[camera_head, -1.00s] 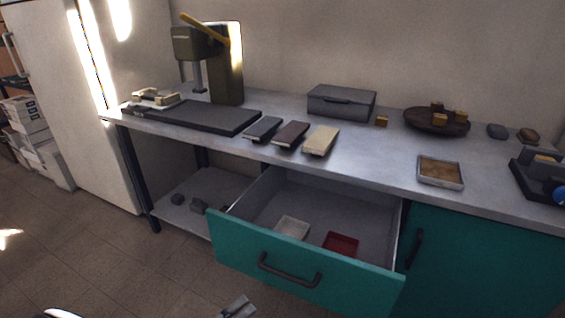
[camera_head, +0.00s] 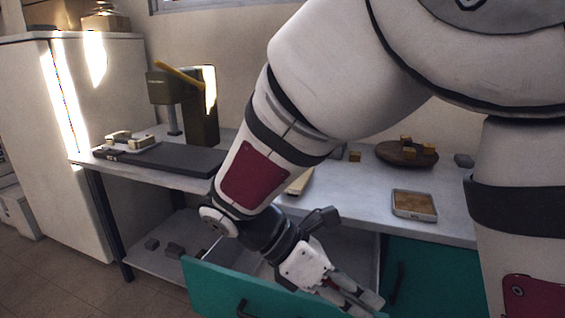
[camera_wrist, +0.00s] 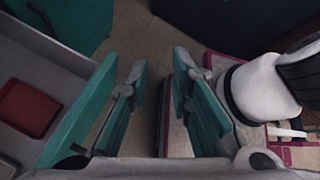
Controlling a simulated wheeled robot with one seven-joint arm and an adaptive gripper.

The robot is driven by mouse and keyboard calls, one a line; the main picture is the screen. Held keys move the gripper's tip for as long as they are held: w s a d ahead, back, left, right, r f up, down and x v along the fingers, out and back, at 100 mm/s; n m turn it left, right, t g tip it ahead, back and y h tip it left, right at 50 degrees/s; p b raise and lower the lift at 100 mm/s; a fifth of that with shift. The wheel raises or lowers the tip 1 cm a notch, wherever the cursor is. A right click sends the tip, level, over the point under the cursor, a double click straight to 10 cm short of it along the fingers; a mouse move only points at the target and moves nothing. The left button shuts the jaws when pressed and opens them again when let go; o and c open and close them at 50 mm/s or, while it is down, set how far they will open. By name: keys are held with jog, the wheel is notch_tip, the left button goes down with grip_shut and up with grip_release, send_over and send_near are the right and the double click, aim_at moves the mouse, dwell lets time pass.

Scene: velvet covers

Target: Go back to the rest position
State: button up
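My gripper (camera_head: 362,302) shows at the bottom of the head view, hanging low by the open teal drawer (camera_head: 215,285). The drawer's teal front (camera_wrist: 82,112) is left of the fingers in the wrist view. A red tray (camera_wrist: 28,106) lies inside the drawer. My arm hides much of the drawer and the middle of the worktop in the head view.
A white cabinet (camera_head: 60,180) stands at the left. Open floor (camera_head: 60,275) lies at the lower left.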

jog(key=s+d+r+m+t+y, duration=0.1)
jog(key=s+d+r+m+y, duration=0.3)
jog(key=s+m, duration=0.6)
jog(key=s+d+r+m+t+y, duration=0.15)
jog(key=s+d+m+y, duration=0.25)
jog(key=s+m+y, duration=0.5)
notch_tip(320, 180, up, 22)
jog(key=w+m+t+h+p, duration=0.1)
jog(key=t+h+p, duration=0.1)
jog(key=p, duration=1.8)
jog(key=shift+w+f+m+t+h+p, duration=0.15)
jog(key=shift+f+m+t+h+p, duration=0.15)
jog(key=shift+t, duration=0.55)
